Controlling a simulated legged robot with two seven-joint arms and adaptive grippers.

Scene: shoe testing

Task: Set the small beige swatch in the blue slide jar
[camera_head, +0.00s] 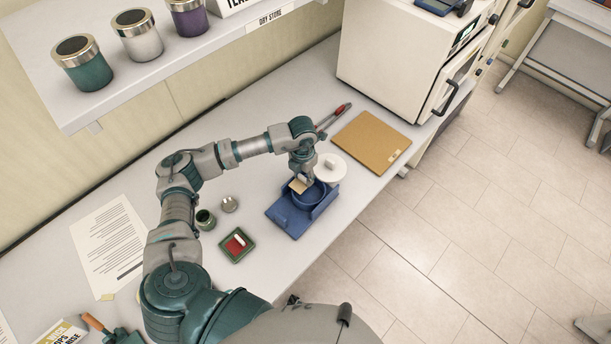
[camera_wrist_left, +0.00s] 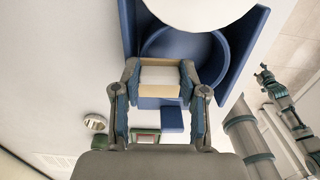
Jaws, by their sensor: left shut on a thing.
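My left gripper (camera_head: 300,181) is shut on the small beige swatch (camera_head: 297,187). The swatch also shows in the left wrist view (camera_wrist_left: 160,76), held between the two fingers. The blue slide jar (camera_head: 318,198) stands on the bench directly by the gripper. In the left wrist view its round blue opening (camera_wrist_left: 190,50) lies just past the swatch. The swatch overlaps the jar's near rim in that view; I cannot tell its height over the rim. What seems to be my right gripper (camera_wrist_left: 265,78) is small at the right of the left wrist view, away from the jar.
A round white lid (camera_head: 331,167) lies just behind the jar, near a tan board (camera_head: 371,142) and a red-handled tool (camera_head: 335,116). A green tray with a red pad (camera_head: 236,247), a small open jar (camera_head: 205,220) and a metal lid (camera_head: 229,204) lie left. The bench's front edge is close.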

